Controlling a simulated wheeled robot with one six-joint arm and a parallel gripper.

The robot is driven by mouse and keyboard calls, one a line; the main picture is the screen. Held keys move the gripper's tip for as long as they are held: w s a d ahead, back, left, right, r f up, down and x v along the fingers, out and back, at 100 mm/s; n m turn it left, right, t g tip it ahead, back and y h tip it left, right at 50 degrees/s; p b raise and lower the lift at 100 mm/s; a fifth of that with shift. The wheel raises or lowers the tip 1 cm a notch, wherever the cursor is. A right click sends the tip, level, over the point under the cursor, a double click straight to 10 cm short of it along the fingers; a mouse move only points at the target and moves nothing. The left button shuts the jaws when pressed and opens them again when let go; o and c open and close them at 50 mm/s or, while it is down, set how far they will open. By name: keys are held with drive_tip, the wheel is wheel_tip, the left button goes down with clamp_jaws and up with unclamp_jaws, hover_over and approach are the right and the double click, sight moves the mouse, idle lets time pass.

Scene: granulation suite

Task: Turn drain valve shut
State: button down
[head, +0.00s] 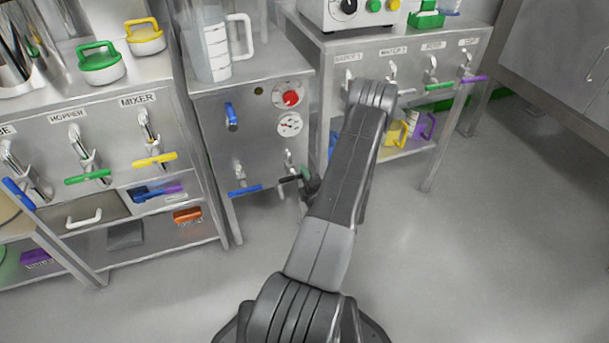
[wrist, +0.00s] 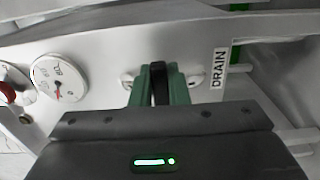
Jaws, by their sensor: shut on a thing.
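The drain valve sits on the front of the steel cabinet (head: 262,150), low and to the right. Its dark handle (head: 289,179) shows just left of my gripper (head: 309,186) in the head view. In the wrist view my gripper (wrist: 161,84) has its green fingers shut on the black drain valve handle (wrist: 160,82). The DRAIN label (wrist: 219,67) is right of the handle. My gripper's body hides the lower part of the handle, and my arm covers part of the scene right of the cabinet.
A round gauge (head: 289,124) and a red knob (head: 291,98) are above the valve. A blue-handled valve (head: 244,190) is to its left. A jug (head: 214,50) stands on top. Benches with more valves flank the cabinet. The floor (head: 440,270) at the right is clear.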

drive_tip(key=c, duration=1.4)
unclamp_jaws()
drive_tip(key=p+v, duration=0.3)
drive_tip(key=v, duration=1.1)
drive_tip(key=shift+w, duration=0.1)
drive_tip(key=b+x, duration=0.3)
drive_tip(key=x, duration=1.1)
drive_tip(key=shift+s, duration=0.2)
